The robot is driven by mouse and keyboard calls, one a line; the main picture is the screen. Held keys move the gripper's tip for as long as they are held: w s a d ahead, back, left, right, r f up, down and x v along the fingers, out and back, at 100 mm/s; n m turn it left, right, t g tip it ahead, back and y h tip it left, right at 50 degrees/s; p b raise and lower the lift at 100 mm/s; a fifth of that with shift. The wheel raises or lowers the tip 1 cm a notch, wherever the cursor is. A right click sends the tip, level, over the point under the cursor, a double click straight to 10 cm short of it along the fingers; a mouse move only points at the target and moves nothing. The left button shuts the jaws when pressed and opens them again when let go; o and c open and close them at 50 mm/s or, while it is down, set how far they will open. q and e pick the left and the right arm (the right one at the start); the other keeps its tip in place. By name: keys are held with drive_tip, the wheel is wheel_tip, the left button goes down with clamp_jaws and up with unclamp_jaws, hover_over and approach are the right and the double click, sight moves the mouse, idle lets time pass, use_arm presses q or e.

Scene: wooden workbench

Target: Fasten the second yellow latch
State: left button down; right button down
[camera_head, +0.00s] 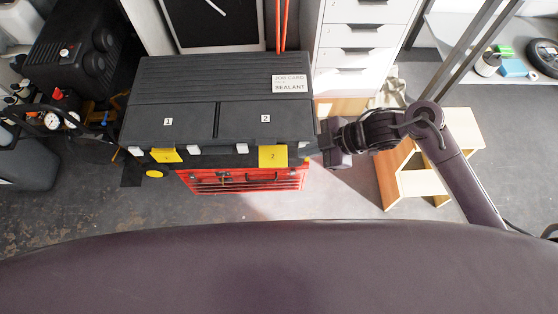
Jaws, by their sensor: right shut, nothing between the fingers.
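A dark grey lidded box (160,90) has lid panels marked 1 and 2. At its front edge, the first yellow latch (166,156) is at the left and the second yellow latch (272,157), marked 2, is at the right. The second latch shows a larger yellow face than the first. Whether either latch is hooked cannot be told. My right gripper (308,150) is shut and empty, just right of the second latch, near the box's front right corner. Contact with the box cannot be told. My left gripper is out of view.
A red slotted unit (240,181) is below the box front. A job card (290,83) reading SEALANT lies on the lid. A white drawer cabinet (362,45) stands behind, and a wooden step stool (420,180) stands to the right. Open floor lies in front of the box.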

drive_tip(key=b, duration=0.1)
hover_over(269, 165)
drive_tip(key=s+d, duration=0.2)
drive_tip(key=d, duration=0.1)
wheel_tip(269, 165, down, 7)
drive_tip(key=f, duration=0.1)
drive_tip(key=w+f, duration=0.1)
drive_tip(key=f, duration=0.1)
drive_tip(key=shift+a, duration=0.1)
drive_tip(key=shift+w+f+b, duration=0.15)
drive_tip(key=shift+f+b, duration=0.15)
drive_tip(key=shift+f, duration=0.2)
